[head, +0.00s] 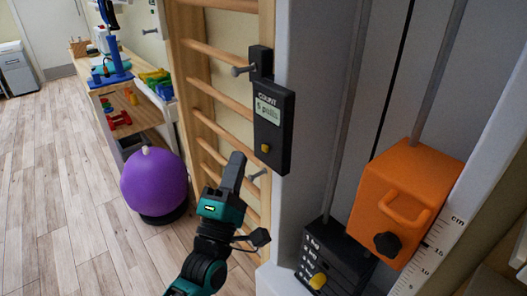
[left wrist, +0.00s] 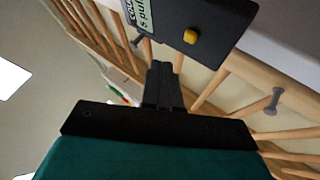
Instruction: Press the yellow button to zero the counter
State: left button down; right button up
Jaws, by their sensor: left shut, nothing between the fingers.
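The yellow button (head: 265,148) is on the lower part of a black counter box (head: 275,115) fixed to the grey upright frame. The box carries the word COUNT and a pale green display (head: 267,108). My left gripper (head: 237,160) is shut and empty, pointing up, below and to the left of the button and apart from it in the head view. In the left wrist view the shut fingers (left wrist: 162,72) point towards the counter box (left wrist: 205,18), with the yellow button (left wrist: 191,36) beyond and to the right of the tips. My right gripper is not in view.
Wooden wall bars (head: 215,90) with grey pegs stand behind my left gripper. An orange weight carriage (head: 400,190) and black weight plates (head: 335,255) with another yellow knob (head: 318,281) are at the right. A purple ball (head: 155,181) and a shelf unit stand at the left; floor is clear there.

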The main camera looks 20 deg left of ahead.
pick_arm(q)
jog(key=shift+w+d, duration=0.35)
jog(key=shift+w, duration=0.2)
jog(key=shift+w+d, duration=0.35)
jog(key=shift+w, duration=0.2)
jog(key=shift+w, duration=0.1)
dwell(1.2)
jog(key=shift+w+d, duration=0.2)
jog(key=shift+w, duration=0.1)
jog(key=shift+w+d+b, duration=0.2)
jog(key=shift+w+b, duration=0.1)
jog(key=shift+w, duration=0.1)
dwell(0.7)
dwell(0.4)
jog(key=shift+s+a+p, duration=0.3)
jog(key=shift+s+a, duration=0.1)
jog(key=shift+s, duration=0.4)
jog(key=s+a, duration=0.1)
jog(key=s, duration=0.2)
jog(key=s+a+p, duration=0.1)
jog(key=shift+s+a, duration=0.15)
jog(key=shift+a, duration=0.15)
